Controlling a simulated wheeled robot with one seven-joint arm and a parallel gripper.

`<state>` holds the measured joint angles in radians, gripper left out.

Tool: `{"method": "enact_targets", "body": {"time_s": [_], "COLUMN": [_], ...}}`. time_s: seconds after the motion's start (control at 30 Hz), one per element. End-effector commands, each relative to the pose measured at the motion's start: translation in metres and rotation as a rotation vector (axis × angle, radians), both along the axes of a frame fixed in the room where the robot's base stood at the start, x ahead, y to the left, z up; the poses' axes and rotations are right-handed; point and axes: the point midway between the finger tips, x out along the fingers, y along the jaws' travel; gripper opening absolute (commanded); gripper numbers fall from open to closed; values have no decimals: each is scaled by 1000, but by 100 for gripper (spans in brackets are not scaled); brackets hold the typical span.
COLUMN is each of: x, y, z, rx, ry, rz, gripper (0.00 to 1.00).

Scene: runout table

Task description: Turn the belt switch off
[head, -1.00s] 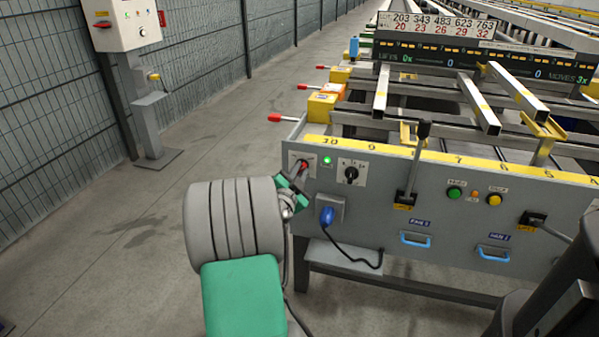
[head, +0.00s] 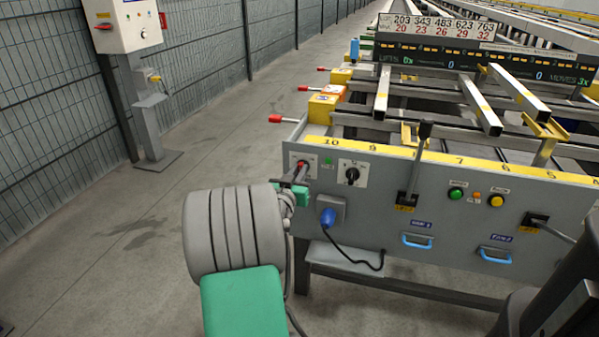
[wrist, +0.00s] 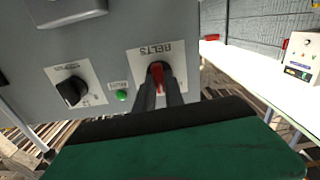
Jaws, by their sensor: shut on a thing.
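The belt switch is a red handle (head: 301,164) on a white plate at the left end of the grey panel. In the wrist view the red handle (wrist: 158,74) stands between my two dark fingers, below the upside-down word BELTS. My gripper (head: 297,174) is shut on this handle; it also shows in the wrist view (wrist: 158,90). The fingers hide part of the handle and plate. The green lamp (head: 327,161) beside the plate looks dim in the head view; it also shows in the wrist view (wrist: 121,95).
A black knob (head: 351,175) sits right of the lamp. A blue plug (head: 327,217) with a black cable is below. A black lever (head: 418,160) stands further right. Red-tipped handles (head: 281,118) stick out from the table's left side.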

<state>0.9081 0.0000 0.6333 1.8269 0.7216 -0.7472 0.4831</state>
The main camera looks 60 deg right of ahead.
Motion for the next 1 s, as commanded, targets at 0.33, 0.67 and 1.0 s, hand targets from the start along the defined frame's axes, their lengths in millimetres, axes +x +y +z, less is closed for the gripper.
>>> {"method": "enact_targets", "body": {"time_s": [0.33, 0.67, 1.0], "x": [1, 2, 2], "y": [1, 1, 1], "z": [0, -1, -2], "rx": [-48, -89, -110], "ry": [325, 583, 718], "rz": [1, 1, 1], "gripper": [0, 0, 0]}}
